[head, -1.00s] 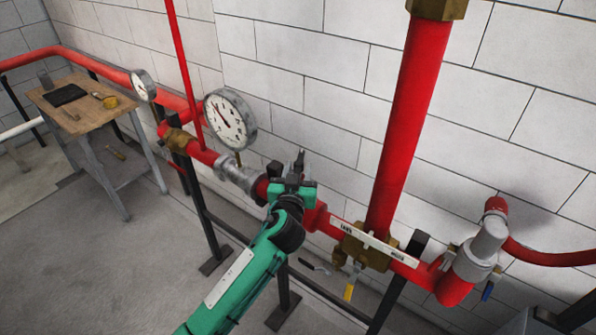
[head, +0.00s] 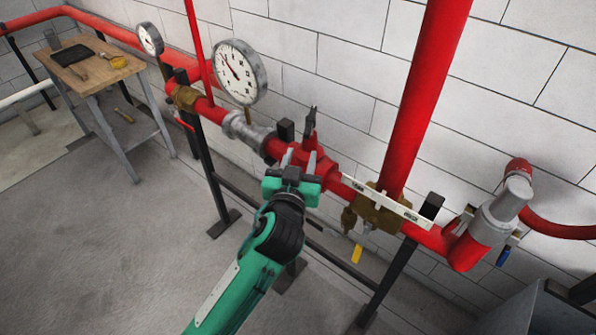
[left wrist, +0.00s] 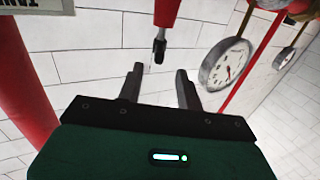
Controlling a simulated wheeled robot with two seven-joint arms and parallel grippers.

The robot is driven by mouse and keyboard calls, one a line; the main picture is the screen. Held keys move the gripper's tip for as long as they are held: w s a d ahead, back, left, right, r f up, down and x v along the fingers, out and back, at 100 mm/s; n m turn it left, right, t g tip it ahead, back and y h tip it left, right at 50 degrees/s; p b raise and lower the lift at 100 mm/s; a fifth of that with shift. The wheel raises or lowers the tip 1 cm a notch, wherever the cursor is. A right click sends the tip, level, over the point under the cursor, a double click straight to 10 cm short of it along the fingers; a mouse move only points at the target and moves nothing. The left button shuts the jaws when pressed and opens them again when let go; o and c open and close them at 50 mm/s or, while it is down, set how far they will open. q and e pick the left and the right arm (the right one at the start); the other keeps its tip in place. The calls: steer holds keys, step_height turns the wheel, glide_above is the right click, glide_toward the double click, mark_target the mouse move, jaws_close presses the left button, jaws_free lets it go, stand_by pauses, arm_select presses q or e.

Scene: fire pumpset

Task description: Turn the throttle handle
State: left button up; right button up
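The handle (head: 310,130) that I take for the throttle handle is a short red lever with a black tip. It stands up from the red valve body on the pipe in the head view. In the left wrist view the red lever (left wrist: 165,20) points down, its black tip just beyond the gap between my fingers. My left gripper (head: 297,160) is green with dark fingers. It is open and empty, in front of the valve body and below the lever's tip in the head view. The fingers (left wrist: 159,88) are apart and appear not to touch the lever. My right gripper is not in view.
A large gauge (head: 240,72) stands left of the valve. A thick red upright pipe (head: 428,90) rises to the right, above a brass valve (head: 382,212). A white block wall is close behind. A wooden table (head: 92,66) stands far left. The floor in front is mostly clear.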

arm_select(q)
steer(key=shift+s+a, duration=0.15)
steer(key=shift+s, duration=0.9)
